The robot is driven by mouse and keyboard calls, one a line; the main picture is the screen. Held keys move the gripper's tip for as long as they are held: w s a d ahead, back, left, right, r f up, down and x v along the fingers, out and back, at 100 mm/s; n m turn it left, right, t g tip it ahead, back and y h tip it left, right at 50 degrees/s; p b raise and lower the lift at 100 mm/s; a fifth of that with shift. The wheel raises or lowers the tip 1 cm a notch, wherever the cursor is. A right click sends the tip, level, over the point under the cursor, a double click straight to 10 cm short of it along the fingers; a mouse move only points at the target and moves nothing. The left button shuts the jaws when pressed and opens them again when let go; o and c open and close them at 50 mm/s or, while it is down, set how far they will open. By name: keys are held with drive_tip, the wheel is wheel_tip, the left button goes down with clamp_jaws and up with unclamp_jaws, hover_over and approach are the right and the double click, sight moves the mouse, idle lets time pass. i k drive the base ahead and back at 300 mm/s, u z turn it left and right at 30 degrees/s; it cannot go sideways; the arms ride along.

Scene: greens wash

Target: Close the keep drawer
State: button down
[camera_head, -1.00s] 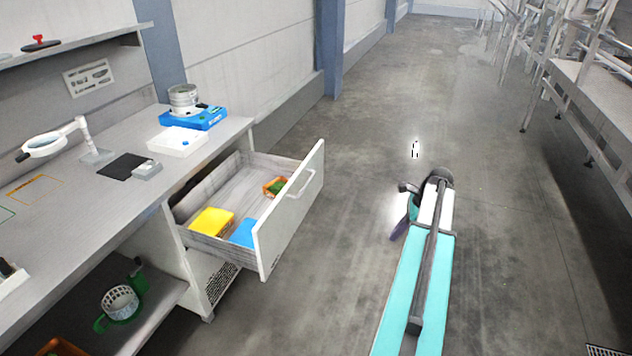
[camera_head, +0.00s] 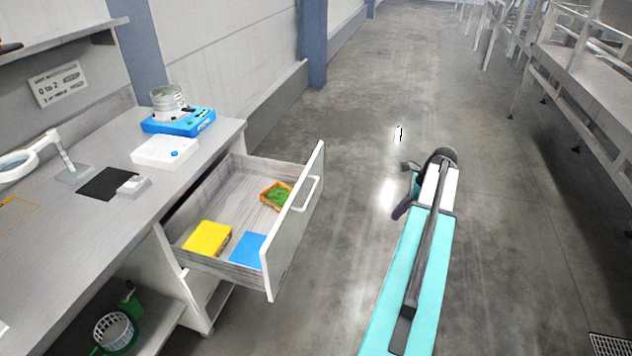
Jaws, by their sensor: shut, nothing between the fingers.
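The open drawer (camera_head: 291,243) juts out from under the workbench to the right. Its pale front panel carries a bar handle (camera_head: 306,194) on the outer face. Inside it lie a yellow box (camera_head: 207,238), a blue box (camera_head: 248,250) and a small orange tray (camera_head: 276,195) with green contents. My teal arm reaches forward over the floor to the right of the drawer, with a clear gap between them. Its dark far end is apart from the handle. I cannot make out my gripper's fingers; they are hidden behind the arm or out of view.
The workbench (camera_head: 95,235) holds a blue scale (camera_head: 180,121) with a metal container, a white box (camera_head: 165,152) and a magnifier lamp (camera_head: 62,158). A lower shelf holds a green-handled basket (camera_head: 114,331). A metal frame (camera_head: 585,95) stands at right. The floor ahead is clear.

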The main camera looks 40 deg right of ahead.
sight(229, 196)
drive_tip(key=i, duration=0.95)
drive_tip(key=u, duration=0.05)
